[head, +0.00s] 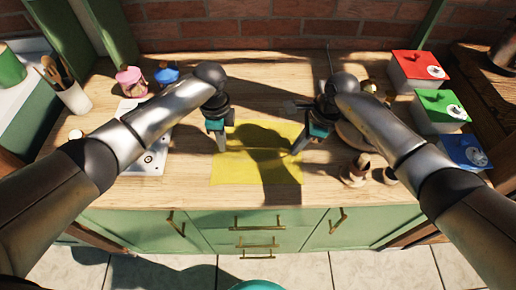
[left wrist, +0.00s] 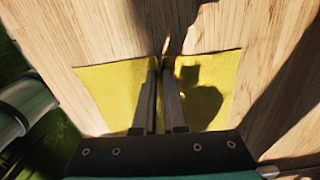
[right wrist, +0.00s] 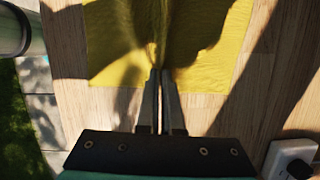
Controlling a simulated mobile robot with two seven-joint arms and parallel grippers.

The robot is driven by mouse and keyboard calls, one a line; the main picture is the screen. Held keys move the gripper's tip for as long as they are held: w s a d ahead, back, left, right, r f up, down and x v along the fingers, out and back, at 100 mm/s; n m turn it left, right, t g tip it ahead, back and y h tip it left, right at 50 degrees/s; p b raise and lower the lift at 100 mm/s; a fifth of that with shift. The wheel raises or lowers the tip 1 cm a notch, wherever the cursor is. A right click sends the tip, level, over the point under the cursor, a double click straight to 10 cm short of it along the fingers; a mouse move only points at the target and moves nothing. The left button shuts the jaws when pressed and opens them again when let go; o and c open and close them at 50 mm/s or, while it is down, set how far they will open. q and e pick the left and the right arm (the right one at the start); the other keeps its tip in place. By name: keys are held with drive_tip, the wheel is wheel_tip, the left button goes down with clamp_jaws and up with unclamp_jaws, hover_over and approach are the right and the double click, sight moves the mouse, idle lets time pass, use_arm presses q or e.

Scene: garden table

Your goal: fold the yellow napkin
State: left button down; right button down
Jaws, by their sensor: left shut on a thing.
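The yellow napkin (head: 228,170) lies on the wooden table in front of me, partly in shadow. My left gripper (head: 221,149) is at its left side, with its fingers closed on the cloth. In the left wrist view the napkin (left wrist: 110,90) shows on both sides of the left fingers (left wrist: 166,65). My right gripper (head: 296,150) is at the napkin's right side. In the right wrist view its fingers (right wrist: 161,73) are together at the edge of the napkin (right wrist: 205,70), and the cloth is creased at the tips.
Red (head: 418,66), green (head: 440,105) and blue (head: 464,150) boxes stand at the right. Small wooden pieces (head: 356,172) stand right of the napkin. A pink jar (head: 130,82), a blue jar (head: 166,77) and a white utensil cup (head: 76,98) are at the left.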

use_arm(q)
drive_tip(key=shift+r, duration=0.15)
use_arm(e)
drive_tip(key=shift+s, duration=0.1)
idle(0.5)
